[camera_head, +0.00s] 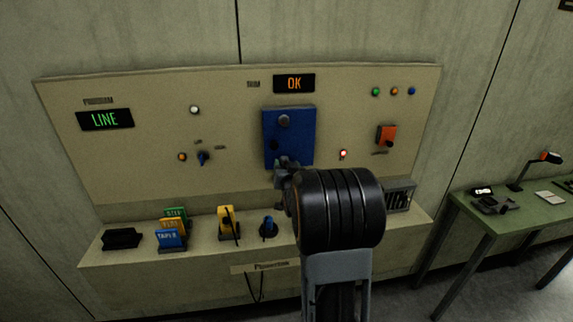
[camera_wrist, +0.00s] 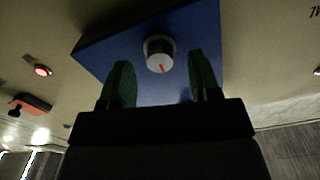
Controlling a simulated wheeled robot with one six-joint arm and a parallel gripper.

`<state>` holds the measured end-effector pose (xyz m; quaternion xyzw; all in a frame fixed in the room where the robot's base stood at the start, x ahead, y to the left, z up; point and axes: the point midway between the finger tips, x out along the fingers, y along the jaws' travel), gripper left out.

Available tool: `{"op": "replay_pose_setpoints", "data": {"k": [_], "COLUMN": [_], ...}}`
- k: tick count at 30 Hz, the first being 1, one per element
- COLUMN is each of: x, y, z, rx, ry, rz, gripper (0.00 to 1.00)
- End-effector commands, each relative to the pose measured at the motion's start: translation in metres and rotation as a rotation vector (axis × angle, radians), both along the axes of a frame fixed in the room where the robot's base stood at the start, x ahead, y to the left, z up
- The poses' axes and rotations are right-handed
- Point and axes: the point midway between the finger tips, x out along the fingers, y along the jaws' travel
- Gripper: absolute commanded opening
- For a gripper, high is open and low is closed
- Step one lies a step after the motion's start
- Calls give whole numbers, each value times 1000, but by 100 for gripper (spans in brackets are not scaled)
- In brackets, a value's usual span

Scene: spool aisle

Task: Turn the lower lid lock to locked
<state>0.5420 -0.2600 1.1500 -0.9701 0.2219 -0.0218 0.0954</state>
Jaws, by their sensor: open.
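The blue lid (camera_head: 301,149) is on the upright panel, with one round lock knob (camera_head: 284,121) on its upper part. My gripper (camera_head: 287,163) is in front of the lid's lower edge in the head view and covers that area. In the wrist view, which looks upside down, a grey round knob with a red mark (camera_wrist: 159,54) sits on the blue lid (camera_wrist: 110,51); it appears to be the lower lock. The red mark points down and slightly right in that picture. My gripper (camera_wrist: 160,80) is open, its two green fingers on either side of the knob's line, apart from it.
A lit red lamp (camera_head: 343,153) and an orange box (camera_head: 386,135) are right of the lid. The shelf below holds a yellow device (camera_head: 227,222), a blue-topped knob (camera_head: 268,227) and coloured cards (camera_head: 171,238). A green table (camera_head: 515,216) stands at the right.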

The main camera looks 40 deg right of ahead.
Motion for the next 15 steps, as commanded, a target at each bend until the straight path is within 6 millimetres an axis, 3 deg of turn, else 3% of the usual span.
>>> {"op": "replay_pose_setpoints", "data": {"k": [12,15], "x": [5,5], "y": [-2,-2], "z": [0,0], "rx": [0,0], "ry": [0,0], "rz": [0,0], "gripper": [57,47]}}
